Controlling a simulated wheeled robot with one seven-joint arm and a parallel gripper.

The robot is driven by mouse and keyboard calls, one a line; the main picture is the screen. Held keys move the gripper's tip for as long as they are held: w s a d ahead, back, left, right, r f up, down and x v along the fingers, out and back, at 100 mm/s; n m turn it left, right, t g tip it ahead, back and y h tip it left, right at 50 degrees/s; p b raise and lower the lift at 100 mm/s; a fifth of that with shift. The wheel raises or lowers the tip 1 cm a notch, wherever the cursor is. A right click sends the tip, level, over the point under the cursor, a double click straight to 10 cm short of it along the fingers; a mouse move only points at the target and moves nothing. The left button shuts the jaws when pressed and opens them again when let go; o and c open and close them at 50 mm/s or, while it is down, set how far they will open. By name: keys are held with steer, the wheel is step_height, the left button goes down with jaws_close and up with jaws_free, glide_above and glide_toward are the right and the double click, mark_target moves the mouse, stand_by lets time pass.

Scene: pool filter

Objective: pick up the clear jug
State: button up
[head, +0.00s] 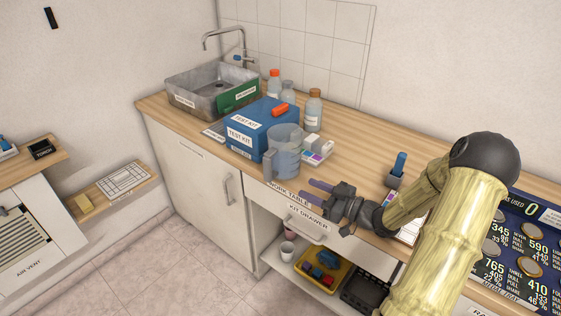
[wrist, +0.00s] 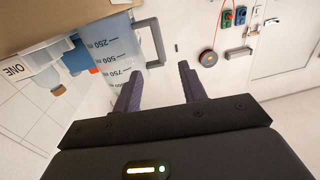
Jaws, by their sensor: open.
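The clear jug (head: 284,150) stands upright near the front edge of the wooden counter, in front of the blue test kit box. Its handle is on its left side in the head view. In the wrist view the jug (wrist: 110,55) shows measuring marks, with its grey square handle beyond the fingers. My gripper (head: 308,190) is open and empty, to the lower right of the jug in the head view. In the wrist view my gripper's fingers (wrist: 158,85) point toward the jug and handle area. I cannot tell the exact gap between them; no grasp shows.
The blue test kit box (head: 246,132) stands close behind the jug. Small white items and a colour strip (head: 318,148) lie to its right. Bottles (head: 313,110) and a metal sink (head: 205,90) are further back. The drawer handle (head: 305,230) sits below the counter edge.

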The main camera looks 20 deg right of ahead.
mark_target(271, 173)
steer(key=shift+w, duration=0.1)
steer(key=x, duration=1.2)
steer(key=shift+p, duration=0.4)
steer(key=shift+a, duration=0.1)
steer(key=shift+f+p+x, duration=0.2)
steer(key=shift+x, duration=1.1)
steer(key=shift+f+p+x, duration=0.15)
steer(key=shift+f+x, duration=0.05)
steer(key=shift+x, duration=1.1)
steer(key=shift+w, duration=0.1)
steer(key=shift+c, duration=0.2)
jaws_close()
